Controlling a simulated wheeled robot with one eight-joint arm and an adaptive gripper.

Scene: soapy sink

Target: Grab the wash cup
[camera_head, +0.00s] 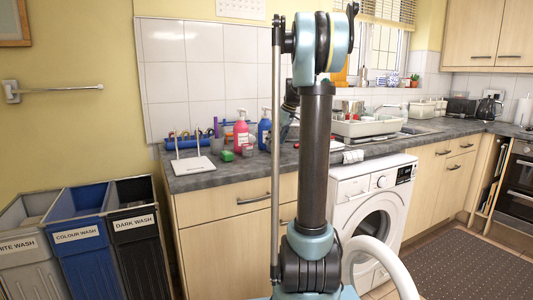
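I cannot pick out a wash cup with certainty. Small items, including a green one (227,155), lie on the grey counter (205,182) beside a pink bottle (241,133) and a blue bottle (264,132); they are too small to identify. My arm stands upright across the middle of the view and hides part of the counter and sink area behind it. Part of my wrist shows behind the arm, over the counter. My gripper's fingers cannot be made out.
A white stand with upright prongs (193,166) sits at the counter's left end. A dish rack (367,127) stands by the sink (415,131). Below are a washing machine (377,185) and, at left, bins labelled white (18,245), colour (76,234) and dark wash (134,224).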

